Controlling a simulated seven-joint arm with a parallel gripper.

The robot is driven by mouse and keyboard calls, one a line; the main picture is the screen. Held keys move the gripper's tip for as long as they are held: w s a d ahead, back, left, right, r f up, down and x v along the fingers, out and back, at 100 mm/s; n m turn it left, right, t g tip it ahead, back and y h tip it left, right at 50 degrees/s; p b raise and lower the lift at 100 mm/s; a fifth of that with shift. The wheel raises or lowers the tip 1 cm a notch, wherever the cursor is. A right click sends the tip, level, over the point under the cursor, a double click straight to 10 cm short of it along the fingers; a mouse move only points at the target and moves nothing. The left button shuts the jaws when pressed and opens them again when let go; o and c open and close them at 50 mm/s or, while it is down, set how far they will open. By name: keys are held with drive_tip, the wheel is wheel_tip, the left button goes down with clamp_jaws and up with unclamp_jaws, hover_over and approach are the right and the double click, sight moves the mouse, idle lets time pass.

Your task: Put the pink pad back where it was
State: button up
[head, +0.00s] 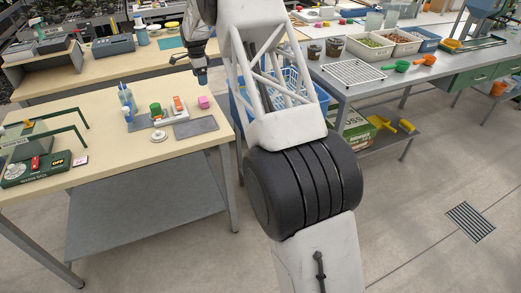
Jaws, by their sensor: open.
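The pink pad (204,102) is a small pink block on the near wooden bench, close to its right edge. It stands just behind a grey mat (196,127) and right of a white holder (180,112) with an orange-red piece on it. My gripper (202,81) hangs above and behind the pink pad, pointing down and clear of it. Its jaws are open, with nothing visible between them. A green block (156,109) stands left of the holder. The fingertips are small and dark in this view.
Blue-capped bottles (127,98) stand left of the green block, and a white round dish (159,136) lies in front. A blue basket (240,108) stands beyond the right edge. The bench's front middle is clear.

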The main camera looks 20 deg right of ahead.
drive_tip(key=s+r+n, duration=0.3)
drive_tip(key=s+r, duration=0.4)
drive_tip(key=s, duration=0.5)
drive_tip(key=s+a+r+n+t, duration=0.1)
drive_tip(key=s+r+n, duration=0.2)
drive_tip(key=s+r, duration=0.65)
drive_tip(key=s+r+n, duration=0.3)
drive_tip(key=s+r, duration=0.1)
drive_tip(key=s, duration=1)
drive_tip(key=s+f+n, duration=0.2)
drive_tip(key=s+n, duration=0.2)
drive_tip(key=s, duration=1.4)
drive_tip(key=s+a+f+n+t, duration=0.1)
drive_tip(key=s+f+n, duration=0.2)
drive_tip(key=s, duration=1.6)
drive_tip(key=shift+s+n+t, duration=0.2)
drive_tip(key=shift+n+t, duration=0.1)
drive_tip(key=shift+n, duration=0.4)
